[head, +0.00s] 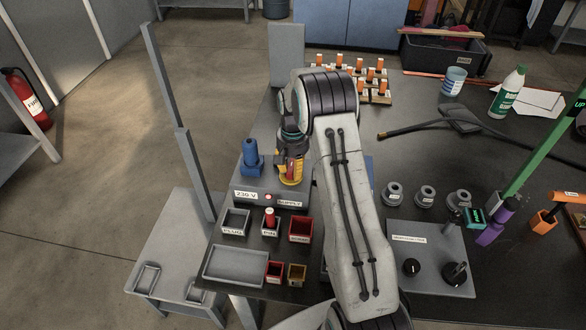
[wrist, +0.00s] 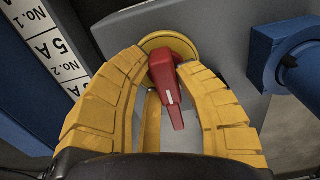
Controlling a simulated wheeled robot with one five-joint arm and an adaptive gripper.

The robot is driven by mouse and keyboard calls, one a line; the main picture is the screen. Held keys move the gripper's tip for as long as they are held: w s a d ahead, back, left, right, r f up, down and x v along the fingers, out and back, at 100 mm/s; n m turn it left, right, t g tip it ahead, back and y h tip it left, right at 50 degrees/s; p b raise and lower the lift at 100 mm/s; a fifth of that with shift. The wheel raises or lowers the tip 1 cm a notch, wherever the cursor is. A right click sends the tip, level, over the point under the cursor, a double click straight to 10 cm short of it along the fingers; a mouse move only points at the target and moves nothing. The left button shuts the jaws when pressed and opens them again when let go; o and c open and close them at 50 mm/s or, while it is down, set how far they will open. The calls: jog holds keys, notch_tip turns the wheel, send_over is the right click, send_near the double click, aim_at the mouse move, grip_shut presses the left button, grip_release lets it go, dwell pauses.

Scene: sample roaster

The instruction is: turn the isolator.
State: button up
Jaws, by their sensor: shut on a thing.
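The isolator has a red handle (wrist: 168,85) on a round yellow plate (wrist: 168,42), mounted on a grey box face in the wrist view. The handle points downward in that view, tilted slightly to the right. My gripper (wrist: 160,70) has its yellow fingers on both sides of the handle and is shut on it near its base. In the head view my gripper (head: 291,178) is at the grey supply box (head: 250,197), marked 230 V and SUPPLY. My arm and fingers hide most of the isolator there.
A blue socket (head: 252,160) stands close left of my gripper and shows right of the handle in the wrist view (wrist: 285,60). Small bins (head: 300,229) and a grey tray (head: 235,266) lie in front. Orange-topped pieces (head: 340,62) stand behind my arm.

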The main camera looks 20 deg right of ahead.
grip_shut()
jog(key=n, duration=0.4)
jog(key=shift+w+n, duration=0.1)
jog(key=shift+n, duration=0.3)
jog(key=n, duration=0.5)
jog(key=shift+w+b, duration=0.1)
jog(key=shift+b, duration=0.3)
jog(key=shift+n, duration=0.4)
jog(key=o, duration=0.8)
grip_release()
jog(key=shift+w, duration=0.1)
